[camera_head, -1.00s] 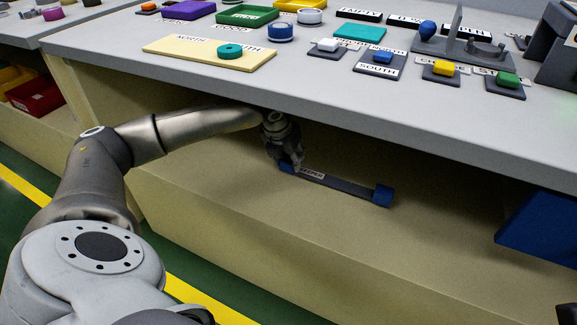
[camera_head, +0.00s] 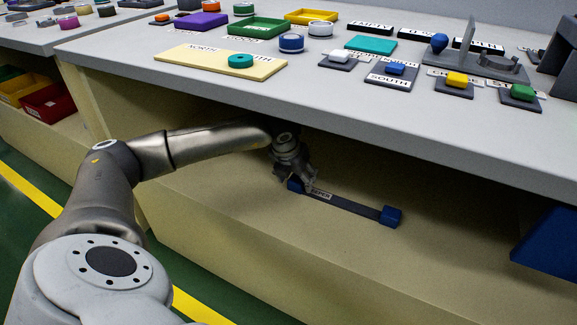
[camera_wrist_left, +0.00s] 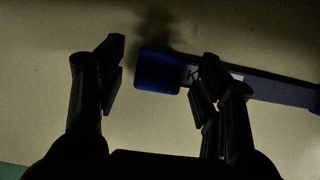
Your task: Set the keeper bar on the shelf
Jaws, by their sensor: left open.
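The keeper bar (camera_head: 350,205) is a long dark grey bar with a blue block at each end and a white label near its left end. It appears to lie on the pale shelf (camera_head: 230,225) under the grey worktop. My left gripper (camera_head: 298,182) is at the bar's left end, with its fingers spread. In the left wrist view, the blue end block (camera_wrist_left: 158,72) shows between the spread fingers of the left gripper (camera_wrist_left: 161,78), and the right finger covers part of the label. Whether the fingers touch the bar is not clear. My right gripper is not in view.
The worktop (camera_head: 330,110) overhangs the shelf close above my left arm. On it stand a cream board (camera_head: 200,63), small coloured parts and labelled plates. A blue panel (camera_head: 548,245) is at the right. The shelf in front of the bar is clear.

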